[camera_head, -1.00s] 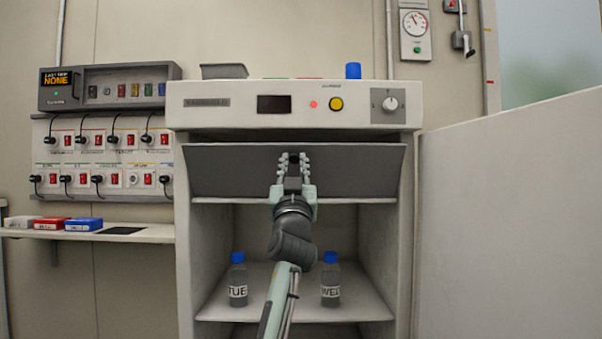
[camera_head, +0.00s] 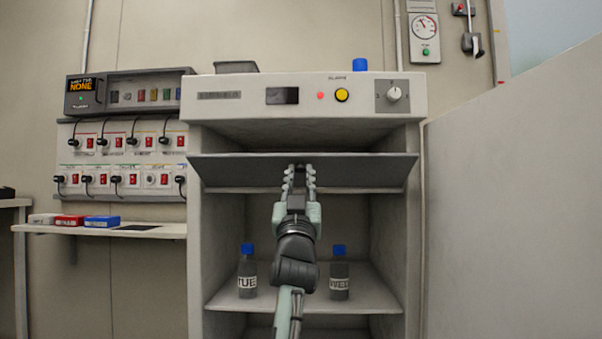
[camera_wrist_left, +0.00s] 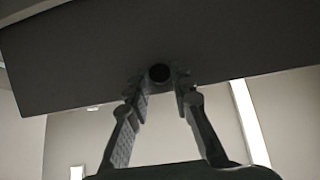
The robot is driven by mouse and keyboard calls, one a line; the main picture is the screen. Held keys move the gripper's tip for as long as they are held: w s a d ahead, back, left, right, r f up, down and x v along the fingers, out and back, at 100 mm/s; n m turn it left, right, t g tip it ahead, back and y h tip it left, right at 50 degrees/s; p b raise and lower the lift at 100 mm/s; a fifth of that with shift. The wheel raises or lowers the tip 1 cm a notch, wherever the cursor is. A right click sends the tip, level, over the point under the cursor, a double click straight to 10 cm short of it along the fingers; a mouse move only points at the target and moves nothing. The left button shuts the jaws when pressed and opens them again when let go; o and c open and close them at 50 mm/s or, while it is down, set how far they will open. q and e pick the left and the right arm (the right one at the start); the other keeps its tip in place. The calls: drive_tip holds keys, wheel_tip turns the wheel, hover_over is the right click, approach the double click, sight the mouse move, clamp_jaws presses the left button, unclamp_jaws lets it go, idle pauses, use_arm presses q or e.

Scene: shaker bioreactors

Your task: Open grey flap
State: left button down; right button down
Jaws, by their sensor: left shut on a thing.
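The grey flap (camera_head: 240,170) sits across the upper front of the white cabinet and is tilted up, close to level, showing as a thin band. My left gripper (camera_head: 300,172) is at the middle of its lower front edge, shut on a small dark round knob. In the left wrist view the flap (camera_wrist_left: 80,60) fills the top, and the knob (camera_wrist_left: 160,73) lies between the fingertips of the left gripper (camera_wrist_left: 161,84). My right gripper is in neither view.
The white cabinet (camera_head: 240,110) has a control panel on top and an open interior. Two blue-capped bottles, one labelled TUE (camera_head: 247,275) and another (camera_head: 339,275), stand on its shelf. The cabinet door (camera_head: 510,210) stands open at right. A side shelf (camera_head: 165,230) is at left.

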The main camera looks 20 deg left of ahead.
use_arm(q)
drive_tip(key=shift+w+a+f, duration=0.1)
drive_tip(key=shift+w+f, duration=0.05)
drive_tip(key=shift+f, duration=0.5)
drive_tip(key=shift+w+a+f, duration=0.1)
drive_tip(key=shift+w+f, duration=0.05)
drive_tip(key=shift+f, duration=0.45)
drive_tip(key=c, duration=1.4)
unclamp_jaws()
drive_tip(key=shift+w+f, duration=0.2)
drive_tip(key=shift+w, duration=0.05)
drive_tip(key=shift+o, duration=0.3)
drive_tip(key=shift+s+r, duration=0.2)
drive_tip(key=shift+r, duration=0.1)
drive_tip(key=shift+d, duration=0.1)
drive_tip(key=v, duration=1.2)
drive_tip(key=shift+c, duration=0.3)
